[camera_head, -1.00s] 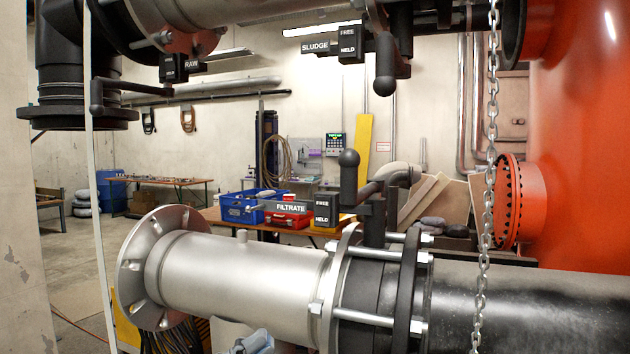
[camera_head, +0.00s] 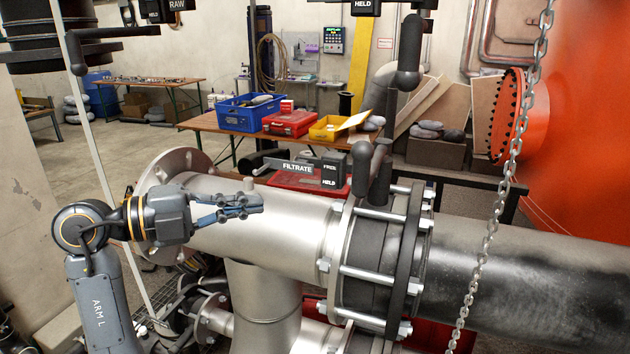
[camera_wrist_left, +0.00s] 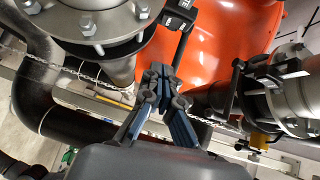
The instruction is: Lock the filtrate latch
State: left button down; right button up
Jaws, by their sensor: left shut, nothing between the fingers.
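The filtrate latch (camera_head: 361,168) is a dark lever with a round knob at its upper end, standing upright above the clamped flange joint of the silver pipe. Its black FILTRATE sign (camera_head: 297,168) and FREE/HELD plate (camera_head: 329,174) are just left of it. My left gripper (camera_head: 258,200) is shut and empty, its blue-grey fingers in front of the silver pipe, left of the latch and apart from it. In the left wrist view the fingertips (camera_wrist_left: 164,76) are together. Which latch shows in that view is hard to tell. My right gripper is not in view.
The silver pipe (camera_head: 275,215) and bolted flange (camera_head: 375,255) sit close below the latch. A chain (camera_head: 490,230) hangs to the right. The sludge lever (camera_head: 408,55) hangs above. A red vessel (camera_head: 590,120) stands at right. A blue bin (camera_head: 248,115) is on a table behind.

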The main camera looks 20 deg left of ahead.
pick_arm(q)
jog(key=p, duration=0.4)
send_near(335, 187)
jog(key=d, duration=0.4)
jog(key=w, duration=0.2)
jog(key=w+p, duration=0.1)
jog(key=w, duration=0.1)
jog(key=shift+d+f, duration=0.1)
jog(key=shift+f, duration=0.2)
